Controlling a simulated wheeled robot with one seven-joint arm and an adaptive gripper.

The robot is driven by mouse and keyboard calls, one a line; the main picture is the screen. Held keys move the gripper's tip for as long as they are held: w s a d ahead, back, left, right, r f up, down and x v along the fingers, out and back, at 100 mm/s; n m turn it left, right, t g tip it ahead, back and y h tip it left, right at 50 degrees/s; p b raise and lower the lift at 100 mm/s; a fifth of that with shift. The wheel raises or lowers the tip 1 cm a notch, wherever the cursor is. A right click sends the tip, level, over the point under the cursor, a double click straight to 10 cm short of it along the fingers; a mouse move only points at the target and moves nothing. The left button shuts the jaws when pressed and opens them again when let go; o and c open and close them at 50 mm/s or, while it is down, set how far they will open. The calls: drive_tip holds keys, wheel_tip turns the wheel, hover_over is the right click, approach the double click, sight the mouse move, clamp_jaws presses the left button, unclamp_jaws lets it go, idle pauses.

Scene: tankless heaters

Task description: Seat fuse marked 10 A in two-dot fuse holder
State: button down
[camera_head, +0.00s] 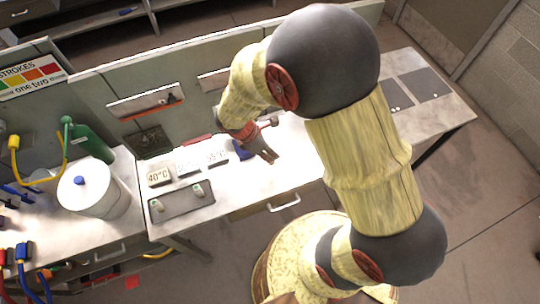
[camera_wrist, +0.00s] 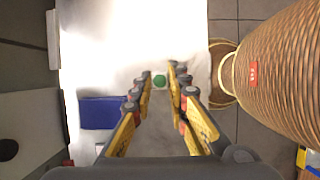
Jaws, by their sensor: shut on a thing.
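My gripper (camera_head: 266,157) is low over the middle of the white bench in the head view. In the wrist view my gripper (camera_wrist: 160,82) is closed around a small pale piece with a round green face (camera_wrist: 160,81), which I take for the fuse; its marking cannot be read. A dark grey tray (camera_head: 180,210) on the bench, left of my gripper, bears two small pale-and-green pieces (camera_head: 157,205) (camera_head: 198,190). Their markings are too small to read. I cannot make out a two-dot mark on any holder.
Tags such as 40°C (camera_head: 158,177) and 55°C (camera_head: 217,158) stand behind the tray. A blue block (camera_wrist: 98,113) lies beside my gripper. Two dark panels (camera_head: 397,92) (camera_head: 427,82) lie at the bench's right end. A white pot (camera_head: 93,195) and green bottle (camera_head: 90,143) stand left.

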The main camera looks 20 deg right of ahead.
drive_tip(key=shift+w+d+f+b, duration=0.15)
drive_tip(key=shift+w+f, duration=0.1)
drive_tip(key=shift+f, duration=0.6)
drive_tip(key=shift+w+d+f+b, duration=0.1)
drive_tip(key=shift+w+f+b, duration=0.15)
drive_tip(key=shift+f, duration=0.65)
drive_tip(key=shift+w+d+f+b, duration=0.1)
drive_tip(key=shift+w+f, duration=0.2)
drive_tip(key=shift+f, duration=0.55)
drive_tip(key=shift+f, duration=0.15)
drive_tip(key=c, duration=1.7)
unclamp_jaws()
drive_tip(key=shift+c, duration=0.2)
